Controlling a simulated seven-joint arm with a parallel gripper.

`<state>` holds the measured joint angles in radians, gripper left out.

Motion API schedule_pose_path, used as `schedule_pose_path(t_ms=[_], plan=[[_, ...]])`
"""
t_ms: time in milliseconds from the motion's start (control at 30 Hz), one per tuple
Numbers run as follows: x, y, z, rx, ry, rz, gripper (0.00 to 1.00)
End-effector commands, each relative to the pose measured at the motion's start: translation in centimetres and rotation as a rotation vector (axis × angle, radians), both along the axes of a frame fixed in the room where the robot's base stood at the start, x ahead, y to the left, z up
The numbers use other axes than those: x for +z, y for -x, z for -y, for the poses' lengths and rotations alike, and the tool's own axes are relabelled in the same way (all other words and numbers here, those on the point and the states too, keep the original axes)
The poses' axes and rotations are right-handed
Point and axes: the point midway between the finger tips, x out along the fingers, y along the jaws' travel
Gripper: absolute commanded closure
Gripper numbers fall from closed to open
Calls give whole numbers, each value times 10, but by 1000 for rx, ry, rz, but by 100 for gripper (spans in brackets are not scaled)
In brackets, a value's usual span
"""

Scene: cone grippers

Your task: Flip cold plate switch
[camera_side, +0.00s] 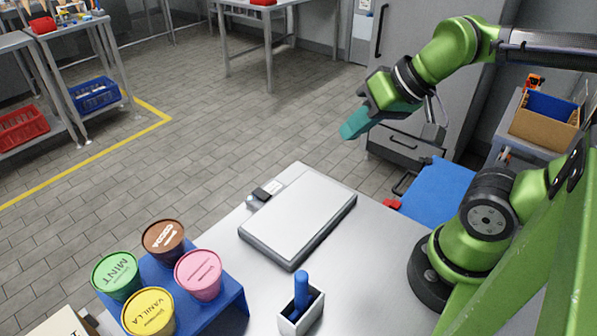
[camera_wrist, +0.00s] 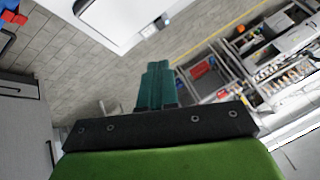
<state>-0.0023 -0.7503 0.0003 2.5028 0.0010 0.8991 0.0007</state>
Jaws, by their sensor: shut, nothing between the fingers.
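The cold plate (camera_side: 301,213) is a flat, light-grey slab with a dark edge, lying on the metal table. A small dark and white switch box (camera_side: 266,191) sits at its far left edge; the position of the switch is too small to tell. My gripper (camera_side: 347,131) has teal fingers and is high above and beyond the plate, apart from it, pointing down and left. In the wrist view the teal fingers (camera_wrist: 156,84) are together and empty. Part of the cold plate (camera_wrist: 120,18) shows at the top of the wrist view.
A blue holder (camera_side: 226,306) with several ice cream tubs, including mint (camera_side: 117,276) and vanilla (camera_side: 149,313), stands at the front left. A white box (camera_side: 301,312) with a blue-handled tool (camera_side: 301,290) stands in front of the plate. The table right of the plate is clear.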

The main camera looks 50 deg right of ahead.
Motion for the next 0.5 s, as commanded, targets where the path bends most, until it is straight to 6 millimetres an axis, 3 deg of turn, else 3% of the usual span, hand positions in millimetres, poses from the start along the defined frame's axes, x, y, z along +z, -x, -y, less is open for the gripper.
schedule_pose_path(t_ms=[267,500], plan=[[1,0,0,-1,1,1,100],[-14,-13,-4,22,8,-86,100]])
